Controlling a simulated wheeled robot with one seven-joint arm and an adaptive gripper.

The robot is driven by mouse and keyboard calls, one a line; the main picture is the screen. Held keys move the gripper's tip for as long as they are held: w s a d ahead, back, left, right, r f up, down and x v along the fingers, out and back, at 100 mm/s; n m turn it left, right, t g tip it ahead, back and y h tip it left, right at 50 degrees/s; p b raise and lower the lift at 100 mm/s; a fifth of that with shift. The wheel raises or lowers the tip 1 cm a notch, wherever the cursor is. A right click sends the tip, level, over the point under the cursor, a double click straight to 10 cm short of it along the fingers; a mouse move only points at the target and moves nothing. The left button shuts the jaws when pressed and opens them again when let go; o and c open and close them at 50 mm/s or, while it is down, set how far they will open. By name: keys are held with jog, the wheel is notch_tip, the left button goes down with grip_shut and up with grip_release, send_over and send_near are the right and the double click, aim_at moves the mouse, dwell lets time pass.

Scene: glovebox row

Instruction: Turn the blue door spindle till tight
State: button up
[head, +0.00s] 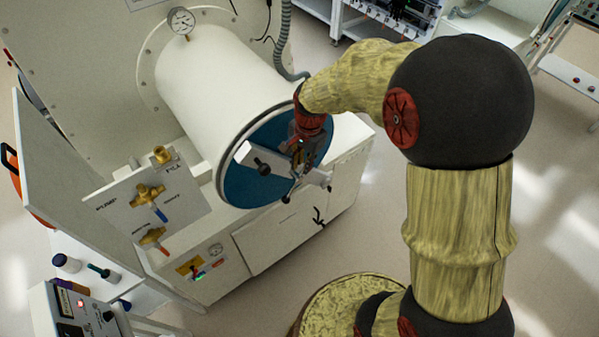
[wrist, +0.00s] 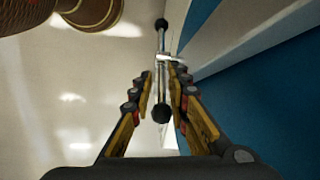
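The blue round door (head: 249,187) closes the near end of a white cylinder (head: 215,85) in the head view. A pale crossbar (head: 316,178) spans it. The spindle's handle is a thin metal bar with a black ball at each end; in the wrist view the bar (wrist: 161,42) runs up and down, beside the blue door (wrist: 255,110). My gripper (wrist: 161,70) is open, its fingers on either side of the bar's lower half, with visible gaps. In the head view my gripper (head: 299,168) is in front of the door and partly hides the spindle. Contact cannot be told.
A valve panel (head: 120,205) with brass valves stands left of the door. A white cabinet (head: 290,235) is below, and a grey hose (head: 283,45) hangs behind the cylinder. An instrument box (head: 80,310) is at lower left. Open floor (head: 365,215) lies right of the cabinet.

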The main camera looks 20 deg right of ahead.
aim_at(300, 174)
jog(key=shift+m, duration=0.3)
jog(key=f, duration=0.5)
jog(key=w+f, duration=0.1)
jog(key=f, duration=0.1)
jog(key=shift+a+f+p, duration=0.25)
jog(key=shift+f+p, duration=0.15)
jog(key=shift+c, duration=0.6)
grip_shut()
